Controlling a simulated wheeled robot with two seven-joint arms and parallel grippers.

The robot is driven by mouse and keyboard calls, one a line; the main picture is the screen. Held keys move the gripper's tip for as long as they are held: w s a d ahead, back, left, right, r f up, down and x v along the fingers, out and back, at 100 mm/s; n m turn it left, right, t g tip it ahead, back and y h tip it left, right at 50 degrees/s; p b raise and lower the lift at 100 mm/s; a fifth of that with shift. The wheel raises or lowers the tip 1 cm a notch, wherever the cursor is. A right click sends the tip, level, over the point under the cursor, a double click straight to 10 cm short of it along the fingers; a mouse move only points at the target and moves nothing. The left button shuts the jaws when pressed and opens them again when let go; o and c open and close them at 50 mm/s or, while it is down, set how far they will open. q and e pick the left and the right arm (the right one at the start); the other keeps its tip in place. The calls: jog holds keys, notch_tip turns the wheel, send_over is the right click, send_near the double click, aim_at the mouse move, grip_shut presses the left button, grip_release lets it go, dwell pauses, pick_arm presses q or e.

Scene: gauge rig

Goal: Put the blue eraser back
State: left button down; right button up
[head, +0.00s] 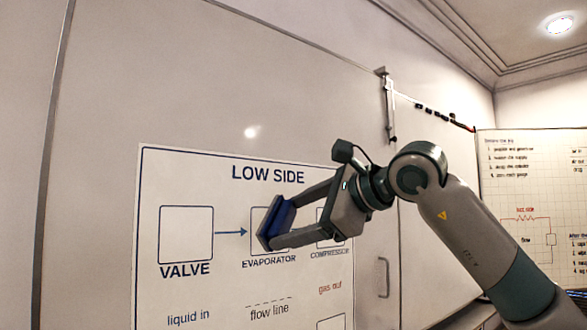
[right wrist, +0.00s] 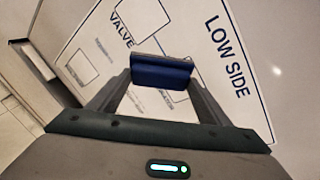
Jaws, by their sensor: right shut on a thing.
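The blue eraser (head: 277,222) is held between the fingertips of my right gripper (head: 280,224) in the head view. It is in front of the white chart, over the box labelled EVAPORATOR. In the right wrist view the eraser (right wrist: 160,70) spans between the two fingers, with its blue side toward the camera. My right gripper is shut on it. I cannot tell whether the eraser touches the chart. My left gripper is not in view.
The LOW SIDE chart (head: 190,165) hangs on a pale wall panel. A thin rail with small dark items (head: 430,109) is on the wall behind my right arm. A gridded board with writing (head: 525,160) stands at the right. A door-like handle (head: 383,277) is below the rail.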

jog(key=d+f+n+g+y+b, duration=0.15)
jog(key=d+f, duration=0.25)
jog(key=f, duration=1.5)
jog(key=d+f+n+g+y+b, duration=0.1)
jog(key=d+f+g, duration=0.15)
jog(key=f, duration=1.75)
jog(key=s+d+f+t+b, duration=0.1)
jog(key=s+d+f, duration=0.4)
jog(key=s+f, duration=0.4)
jog(key=s+d+f+t+b, duration=0.1)
jog(key=s+d+f, duration=0.4)
jog(key=s+f, duration=0.5)
notch_tip(320, 180, down, 5)
jog(key=shift+d+f+h, duration=0.15)
jog(key=shift+d+h, duration=0.15)
jog(key=shift+h, duration=0.05)
jog(key=shift+a, duration=0.1)
